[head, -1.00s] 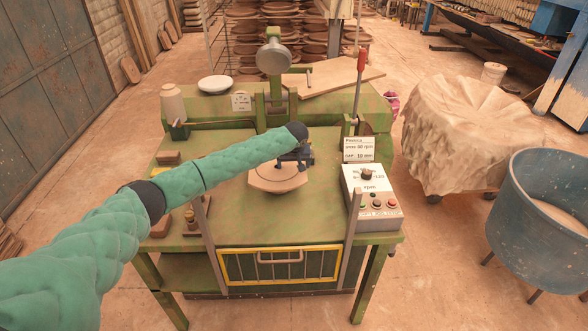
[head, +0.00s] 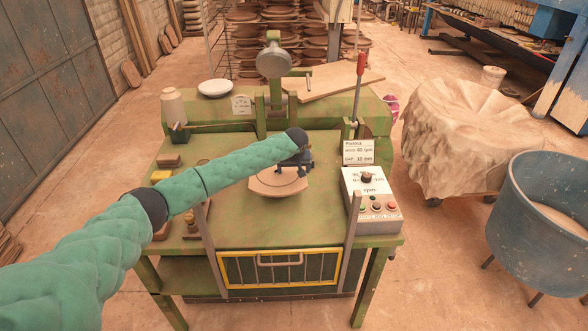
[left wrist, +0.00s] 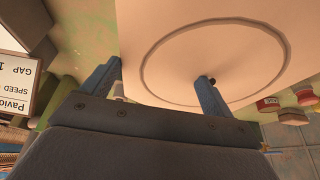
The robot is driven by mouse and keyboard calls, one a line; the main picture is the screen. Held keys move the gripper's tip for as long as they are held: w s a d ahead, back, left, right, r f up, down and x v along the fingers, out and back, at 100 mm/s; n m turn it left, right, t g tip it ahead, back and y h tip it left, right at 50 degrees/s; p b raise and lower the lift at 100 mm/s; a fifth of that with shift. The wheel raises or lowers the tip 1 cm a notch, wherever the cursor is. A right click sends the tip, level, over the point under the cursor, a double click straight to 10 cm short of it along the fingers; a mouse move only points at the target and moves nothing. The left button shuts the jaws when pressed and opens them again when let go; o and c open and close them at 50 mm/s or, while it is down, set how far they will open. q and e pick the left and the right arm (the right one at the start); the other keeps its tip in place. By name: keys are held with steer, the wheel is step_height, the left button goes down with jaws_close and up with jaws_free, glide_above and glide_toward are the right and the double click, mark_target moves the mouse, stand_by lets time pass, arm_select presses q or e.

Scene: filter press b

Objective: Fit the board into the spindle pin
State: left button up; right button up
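The board (head: 277,187) is a pale, beige slab with a round outline on its face, at the middle of the green machine table. My left gripper (head: 294,163) is at its back right part, pointing down. In the left wrist view the board (left wrist: 170,25) fills the upper middle, with a circular groove. The two blue fingers of my left gripper (left wrist: 156,86) stand apart; one is at the board's edge, the other overlaps its face near a small dark spot. Whether they clamp the board is unclear. The spindle pin cannot be made out. My right gripper is not in view.
A control box (head: 371,203) with buttons stands right of the board, with a printed card (head: 358,152) behind it. A round machine head (head: 274,62) rises at the back. A yellow block (head: 161,176) and small items lie left. Two upright bars stand at the table's front.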

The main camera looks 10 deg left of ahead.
arm_select(q)
steer(key=shift+o, duration=1.2)
steer(key=shift+s+f, duration=0.1)
steer(key=shift+f, duration=0.3)
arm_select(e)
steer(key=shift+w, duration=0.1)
arm_select(q)
steer(key=shift+s+f, duration=0.15)
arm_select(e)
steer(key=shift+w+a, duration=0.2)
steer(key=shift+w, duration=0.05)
arm_select(q)
steer(key=shift+a+r, duration=0.15)
steer(key=shift+r, duration=0.3)
steer(key=shift+r+b, duration=0.35)
steer(key=b+v, duration=0.3)
steer(key=v, duration=0.9)
steer(key=shift+w, duration=0.3)
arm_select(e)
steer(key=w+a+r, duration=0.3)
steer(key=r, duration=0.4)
